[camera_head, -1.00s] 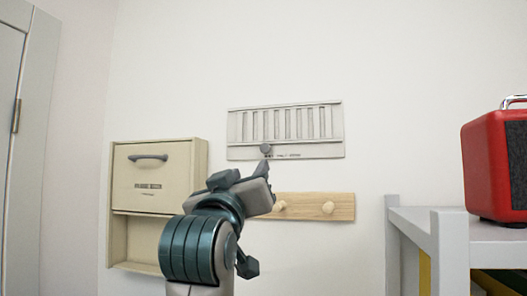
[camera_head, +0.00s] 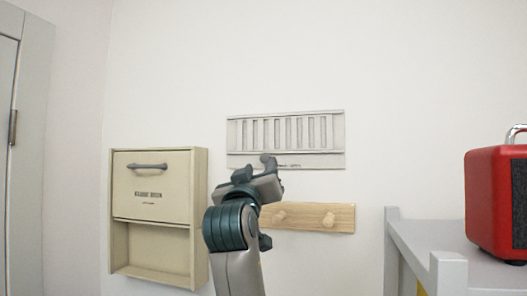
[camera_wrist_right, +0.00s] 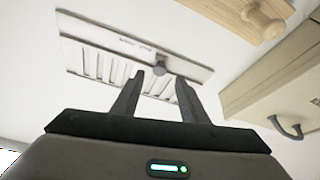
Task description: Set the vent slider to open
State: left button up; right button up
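The vent (camera_head: 333,128), a pale grey panel with vertical slats, is on the wall in the middle of the head view. Its slider knob (camera_head: 265,158) is small, dark grey and left of centre on the lower strip, partly hidden by my gripper. My right gripper (camera_head: 256,170) is just below that strip. In the right wrist view, its two fingers (camera_wrist_right: 160,76) are apart, and the knob (camera_wrist_right: 159,67) shows between the fingertips, against the vent (camera_wrist_right: 90,30). I cannot tell whether a finger touches it. The strip's lettering is too small to read. My left gripper is out of view.
A wooden peg rail (camera_head: 337,218) is on the wall just below the vent. A beige wall box (camera_head: 158,210) with a dark handle is at left. A grey shelf (camera_head: 412,238) bearing a red box (camera_head: 488,200) stands at right. The wall above the vent is clear.

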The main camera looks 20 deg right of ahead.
aim_at(265, 159)
jog(key=shift+p+x, duration=1.15)
jog(key=shift+x, duration=1.45)
